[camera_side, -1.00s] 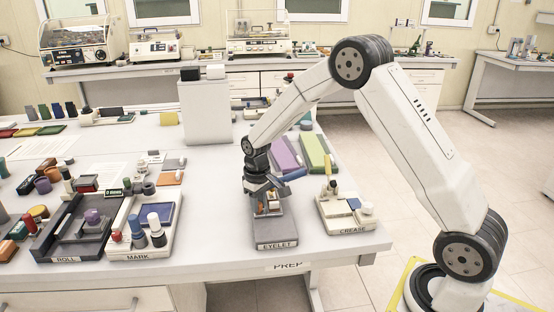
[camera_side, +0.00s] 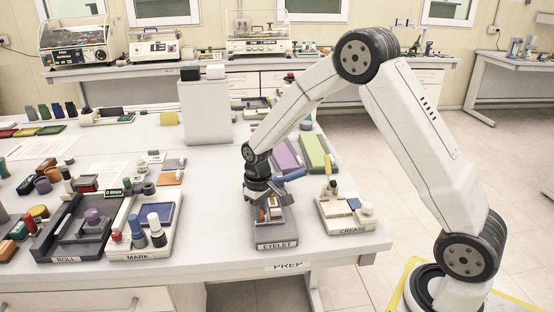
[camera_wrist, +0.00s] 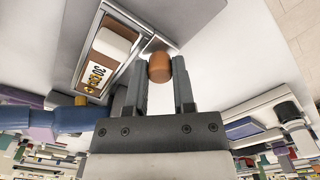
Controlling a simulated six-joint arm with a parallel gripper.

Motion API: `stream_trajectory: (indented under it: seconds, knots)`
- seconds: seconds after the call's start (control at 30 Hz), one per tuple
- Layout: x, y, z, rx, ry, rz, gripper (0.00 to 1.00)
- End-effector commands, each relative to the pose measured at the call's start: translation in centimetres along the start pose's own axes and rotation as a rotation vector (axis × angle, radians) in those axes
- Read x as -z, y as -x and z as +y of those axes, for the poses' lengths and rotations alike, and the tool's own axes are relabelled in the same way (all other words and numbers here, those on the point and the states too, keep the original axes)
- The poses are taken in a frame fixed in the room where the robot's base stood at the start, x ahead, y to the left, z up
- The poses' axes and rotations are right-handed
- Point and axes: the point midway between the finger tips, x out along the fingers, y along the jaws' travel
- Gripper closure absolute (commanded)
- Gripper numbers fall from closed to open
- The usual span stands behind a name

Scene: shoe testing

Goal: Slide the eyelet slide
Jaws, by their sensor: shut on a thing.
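The eyelet station (camera_side: 277,236), a grey base labelled EYELET, stands at the front edge of the table. My gripper (camera_side: 268,208) is low over it, pointing down. In the wrist view, my gripper (camera_wrist: 162,78) has its two fingers closed around a short orange-brown knob (camera_wrist: 160,68). The knob is at the edge of the station's grey frame (camera_wrist: 128,80). A brown and white block (camera_wrist: 107,55) with a small printed label lies in that frame beside the knob. The fingers hide the knob's lower part. In the side view the gripper covers much of the slide.
A blue bar (camera_wrist: 55,118) passes close to the left of my gripper in the wrist view. The CREASE station (camera_side: 348,215) stands to the right, and the MARK station (camera_side: 150,228) to the left. Bare table (camera_side: 212,205) lies between MARK and EYELET.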

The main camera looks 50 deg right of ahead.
Motion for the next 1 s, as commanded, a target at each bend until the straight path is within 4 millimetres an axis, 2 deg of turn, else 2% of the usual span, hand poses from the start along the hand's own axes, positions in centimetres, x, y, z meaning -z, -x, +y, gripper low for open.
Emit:
stream_trajectory:
  seconds: [0.3, 0.73, 0.77, 0.83, 0.87, 1.0]
  knots:
    - [-3.3, 0.1, -3.5, 0.001, 0.002, 0.002, 1.00]
    - [-4.0, 0.0, -4.2, 0.004, 0.001, -0.003, 1.00]
    - [-4.1, 0.0, -4.2, 0.004, 0.001, -0.003, 0.59]
    - [-4.0, 0.0, -4.2, 0.003, 0.001, -0.003, 0.37]
    - [-4.0, 0.0, -4.1, 0.003, 0.001, -0.002, 0.33]
    - [-4.0, 0.0, -4.0, 0.002, 0.001, -0.001, 0.33]
